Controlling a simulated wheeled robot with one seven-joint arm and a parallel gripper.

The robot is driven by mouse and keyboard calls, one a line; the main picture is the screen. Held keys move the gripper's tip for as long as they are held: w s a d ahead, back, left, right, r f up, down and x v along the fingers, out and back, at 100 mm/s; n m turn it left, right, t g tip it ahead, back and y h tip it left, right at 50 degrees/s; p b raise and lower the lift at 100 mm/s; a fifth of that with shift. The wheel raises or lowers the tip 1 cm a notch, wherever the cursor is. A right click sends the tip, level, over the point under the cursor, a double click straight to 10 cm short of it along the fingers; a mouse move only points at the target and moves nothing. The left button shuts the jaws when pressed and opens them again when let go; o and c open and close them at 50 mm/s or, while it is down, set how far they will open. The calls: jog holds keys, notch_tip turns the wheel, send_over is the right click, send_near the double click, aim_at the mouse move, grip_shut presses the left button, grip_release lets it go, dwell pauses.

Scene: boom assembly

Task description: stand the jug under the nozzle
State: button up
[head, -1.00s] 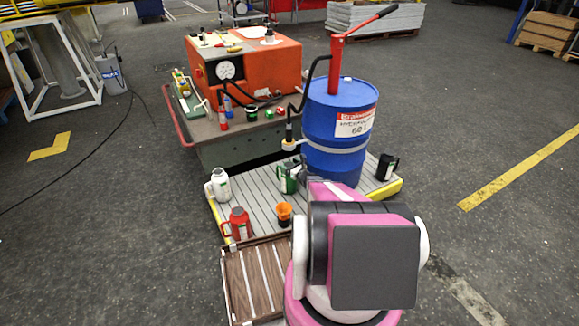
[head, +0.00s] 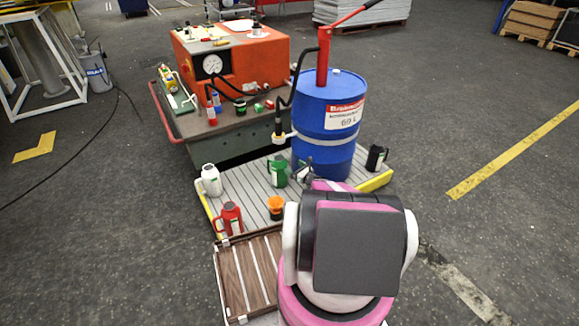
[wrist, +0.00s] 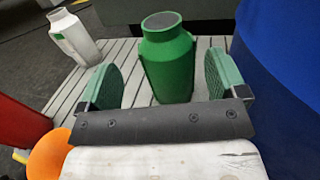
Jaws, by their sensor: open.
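A green jug (head: 277,173) stands upright on the slatted platform, left of the blue drum. The wrist view shows this green jug (wrist: 167,65) ahead of my gripper (wrist: 160,72), between its two green-padded fingers, with clear gaps on both sides. My gripper is open and empty; in the head view it (head: 306,172) is small and partly hidden by my arm. The nozzle (head: 279,136) hangs on the dark hose, held by a bracket at the drum's left side. In the head view it appears above the green jug; whether they line up in depth I cannot tell.
The blue drum (head: 329,120) stands close right of the green jug. A white jug (head: 211,180), a red jug (head: 230,218), an orange-topped container (head: 275,207) and a black jug (head: 376,158) share the slatted platform (head: 243,187). An orange machine (head: 240,65) stands behind.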

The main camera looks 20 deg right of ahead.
jog(key=s+a+r+n+g+y, duration=0.1)
jog(key=s+a+r+n+g, duration=0.55)
jog(key=a+n, duration=0.35)
jog(key=s+a+r+n+g+y, duration=0.1)
jog(key=s+a+r+n+g, duration=0.5)
jog(key=a+n, duration=0.4)
jog(key=s+a+r+n+g+h, duration=0.2)
jog(key=s+r+n+g+h, duration=0.2)
jog(key=s+r+n+h, duration=0.5)
jog(key=shift+s+r+n, duration=1)
jog(key=shift+s+r, duration=0.6)
jog(key=shift+r, duration=0.2)
